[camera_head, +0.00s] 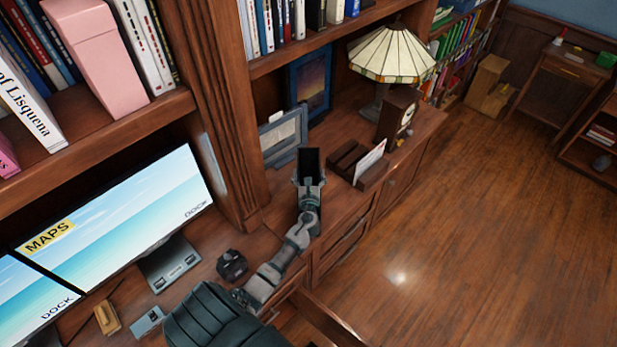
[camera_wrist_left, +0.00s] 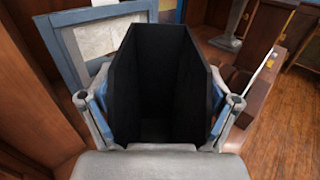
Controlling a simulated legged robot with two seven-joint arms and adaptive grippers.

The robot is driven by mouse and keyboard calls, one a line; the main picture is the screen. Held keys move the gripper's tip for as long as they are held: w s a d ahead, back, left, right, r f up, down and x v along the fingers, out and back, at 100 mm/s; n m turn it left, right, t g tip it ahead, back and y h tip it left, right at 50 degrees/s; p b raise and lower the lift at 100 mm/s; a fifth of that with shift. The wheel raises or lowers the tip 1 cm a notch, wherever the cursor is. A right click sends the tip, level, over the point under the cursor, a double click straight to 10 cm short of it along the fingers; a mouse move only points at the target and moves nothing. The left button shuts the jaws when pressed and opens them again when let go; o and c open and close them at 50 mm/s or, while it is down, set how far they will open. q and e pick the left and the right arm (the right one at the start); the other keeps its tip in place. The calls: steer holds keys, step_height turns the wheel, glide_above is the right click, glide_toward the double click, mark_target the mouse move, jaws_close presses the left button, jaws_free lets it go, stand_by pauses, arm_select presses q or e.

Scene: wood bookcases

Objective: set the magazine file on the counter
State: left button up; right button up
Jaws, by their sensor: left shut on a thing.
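A black open-topped magazine file (camera_head: 309,161) is held in my left gripper (camera_head: 309,184) over the wooden counter (camera_head: 341,204). In the left wrist view the file (camera_wrist_left: 164,85) fills the middle, between the two fingers of the left gripper (camera_wrist_left: 160,118), which press on its sides. The file looks empty. Its underside is hidden, so I cannot tell whether it touches the counter. My right gripper is not in view.
Picture frames (camera_head: 284,136) stand behind the file. A wooden letter holder (camera_head: 358,165) is close on its right, with a stained-glass lamp (camera_head: 392,54) and a clock (camera_head: 398,113) beyond. A wooden upright (camera_head: 215,110) and monitor (camera_head: 125,220) are on the left.

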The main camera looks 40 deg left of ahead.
arm_select(q)
steer(key=shift+f, duration=0.55)
steer(key=shift+a, duration=0.1)
steer(key=o, duration=1.5)
steer(key=shift+a+f, duration=0.1)
steer(key=shift+f, duration=0.1)
steer(key=shift+o, duration=0.4)
steer(key=shift+a, duration=0.2)
steer(key=shift+d, duration=0.15)
steer(key=v, duration=1.2)
